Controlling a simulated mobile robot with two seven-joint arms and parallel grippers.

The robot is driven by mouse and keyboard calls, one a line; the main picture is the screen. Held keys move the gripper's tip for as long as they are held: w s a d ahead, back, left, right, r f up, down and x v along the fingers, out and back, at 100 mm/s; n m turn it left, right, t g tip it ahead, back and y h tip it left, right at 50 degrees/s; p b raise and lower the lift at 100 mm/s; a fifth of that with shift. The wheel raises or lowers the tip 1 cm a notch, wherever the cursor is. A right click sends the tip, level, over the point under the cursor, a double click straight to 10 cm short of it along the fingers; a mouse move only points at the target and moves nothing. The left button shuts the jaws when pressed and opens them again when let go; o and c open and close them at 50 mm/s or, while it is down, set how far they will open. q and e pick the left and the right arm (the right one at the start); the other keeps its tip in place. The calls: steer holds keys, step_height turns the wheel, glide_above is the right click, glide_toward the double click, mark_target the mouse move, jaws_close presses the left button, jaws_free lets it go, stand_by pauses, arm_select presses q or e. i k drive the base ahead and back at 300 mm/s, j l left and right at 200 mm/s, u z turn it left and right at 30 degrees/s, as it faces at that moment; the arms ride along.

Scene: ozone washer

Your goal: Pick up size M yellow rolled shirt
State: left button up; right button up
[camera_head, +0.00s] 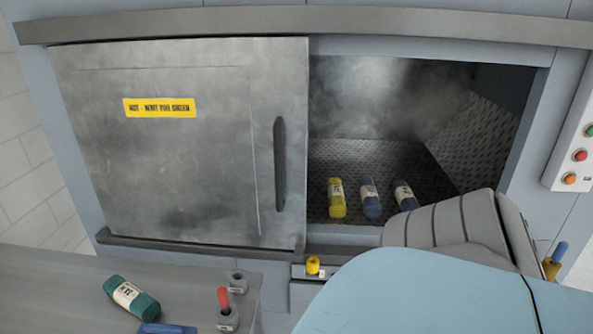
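A yellow rolled shirt (336,199) stands or lies at the front of the open washer chamber, with a pale label band around it. The size on the label is too small to read. Two blue rolled shirts (371,200) and (404,196) sit to its right in a row, also with pale labels. The lower part of the rightmost one is close to my grey and light blue arm in the picture. Neither of my grippers can be made out in the view. Nothing is seen touching the yellow shirt.
A grey sliding door (170,150) with a dark handle (279,163) covers the chamber's left half. Some steam hangs inside. A table (60,300) at lower left bears a teal roll (131,297), a blue item (166,328) and small grey holders (237,282). A control panel (575,145) is at right.

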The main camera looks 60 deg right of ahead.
mark_target(336, 198)
steer(key=z, duration=2.35)
steer(key=i+l, duration=0.1)
steer(key=l, duration=0.15)
steer(key=i+l+u, duration=0.1)
steer(key=l+u, duration=0.15)
steer(key=l, duration=0.2)
steer(key=i+l+u, duration=0.1)
steer(key=l+u, duration=0.2)
steer(key=l, duration=0.1)
